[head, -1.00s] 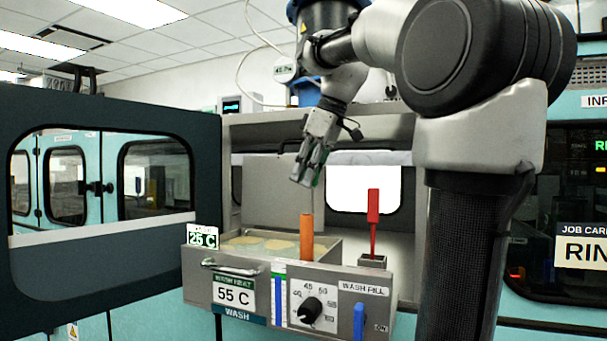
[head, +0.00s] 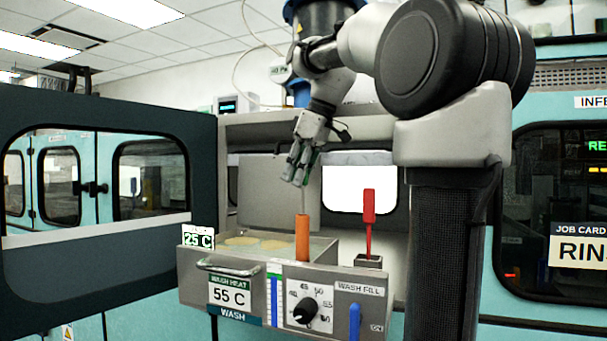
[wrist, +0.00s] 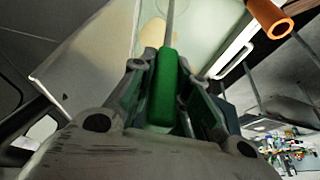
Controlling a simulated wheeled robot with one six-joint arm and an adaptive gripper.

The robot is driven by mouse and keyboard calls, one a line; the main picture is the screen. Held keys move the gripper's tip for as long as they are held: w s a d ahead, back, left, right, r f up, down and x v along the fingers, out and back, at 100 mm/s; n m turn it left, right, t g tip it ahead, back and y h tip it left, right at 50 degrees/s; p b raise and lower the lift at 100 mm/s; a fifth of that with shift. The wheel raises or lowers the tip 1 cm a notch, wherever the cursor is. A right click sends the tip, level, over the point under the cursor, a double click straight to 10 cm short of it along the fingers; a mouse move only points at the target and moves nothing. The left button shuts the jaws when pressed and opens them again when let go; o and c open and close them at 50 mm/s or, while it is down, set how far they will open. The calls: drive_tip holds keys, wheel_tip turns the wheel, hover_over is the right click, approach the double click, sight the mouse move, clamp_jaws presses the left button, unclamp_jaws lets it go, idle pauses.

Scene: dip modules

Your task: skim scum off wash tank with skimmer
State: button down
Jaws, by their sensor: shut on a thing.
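My gripper (head: 297,178) is shut on the green handle (wrist: 163,92) of a tool with a thin grey shaft, which I take to be the skimmer. Its far end is not clearly visible. The wash tank (head: 192,280) is a grey open box labelled WASH, below and in front of my gripper. Pale yellow scum patches (head: 241,241) float on its liquid. One scum patch (wrist: 153,32) also shows beside the shaft in the wrist view. My gripper is above the tank, near the upright orange tube (head: 302,239).
A red-handled tool (head: 369,203) stands in a small holder right of the tank. The tank front carries a handle, a dial (head: 306,311) and a blue lever (head: 354,321). A dark open door panel (head: 100,245) stands at left. A grey cabinet frame surrounds the tank.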

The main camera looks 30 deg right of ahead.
drive_tip(key=shift+w+a, duration=0.75)
drive_tip(key=shift+w, duration=0.25)
drive_tip(key=shift+w+a, duration=0.75)
drive_tip(key=shift+w, duration=0.3)
drive_tip(key=shift+w+a, duration=0.75)
drive_tip(key=shift+w, duration=0.35)
drive_tip(key=w+a, duration=0.5)
drive_tip(key=w, duration=0.2)
drive_tip(key=shift+w+a, duration=0.3)
drive_tip(key=shift+w, duration=0.05)
drive_tip(key=s+a, duration=0.5)
drive_tip(key=a, duration=0.1)
drive_tip(key=shift+a, duration=0.4)
